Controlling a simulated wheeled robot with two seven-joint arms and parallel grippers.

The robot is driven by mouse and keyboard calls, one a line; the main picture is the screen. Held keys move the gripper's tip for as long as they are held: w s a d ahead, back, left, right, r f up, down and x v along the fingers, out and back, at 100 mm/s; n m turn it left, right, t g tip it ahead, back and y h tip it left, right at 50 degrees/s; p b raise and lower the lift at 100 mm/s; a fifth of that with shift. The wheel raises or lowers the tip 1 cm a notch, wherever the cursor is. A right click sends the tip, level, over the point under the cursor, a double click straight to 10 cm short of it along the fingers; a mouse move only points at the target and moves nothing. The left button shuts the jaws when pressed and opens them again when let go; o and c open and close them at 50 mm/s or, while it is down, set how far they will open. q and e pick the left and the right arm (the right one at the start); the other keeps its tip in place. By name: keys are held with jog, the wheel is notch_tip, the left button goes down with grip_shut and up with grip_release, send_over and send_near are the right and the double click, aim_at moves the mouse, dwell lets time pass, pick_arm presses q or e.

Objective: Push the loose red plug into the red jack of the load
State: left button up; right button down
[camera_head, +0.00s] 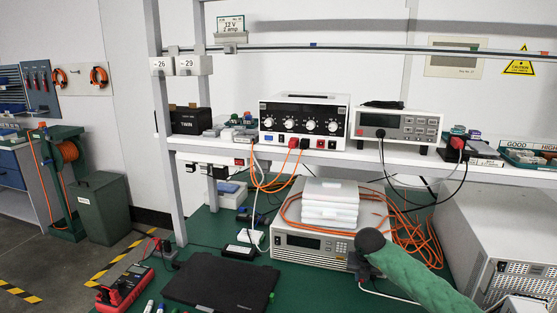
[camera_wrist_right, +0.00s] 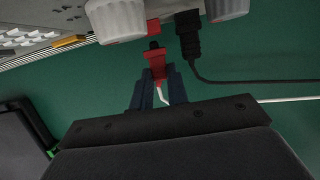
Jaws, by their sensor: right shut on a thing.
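The load (camera_head: 312,243) is the grey bench instrument on the green bench, with a display on its front. My right gripper (camera_wrist_right: 160,80) is shut on the red plug (camera_wrist_right: 157,62), between its two dark fingers. The plug points at the load's front, its dark tip just short of or at the red jack (camera_wrist_right: 153,26); I cannot tell if they touch. A white lead shows between the fingers. In the head view my green-sleeved right arm hides the plug and the jack. My left gripper is not in view.
A black plug (camera_wrist_right: 188,38) with a black cable sits right beside the red jack. Large pale knobs (camera_wrist_right: 117,20) flank the jacks. A closed black laptop (camera_head: 220,283) and a red multimeter (camera_head: 124,287) lie at the left. White boxes (camera_head: 329,203) and orange cables lie on the load.

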jog(key=shift+w, duration=0.1)
jog(key=shift+w+d+b, duration=0.1)
jog(key=shift+w+b, duration=0.25)
jog(key=shift+w, duration=0.05)
jog(key=shift+w+d, duration=0.1)
jog(key=shift+w, duration=0.25)
dwell(0.8)
jog(key=c, duration=1.3)
grip_release()
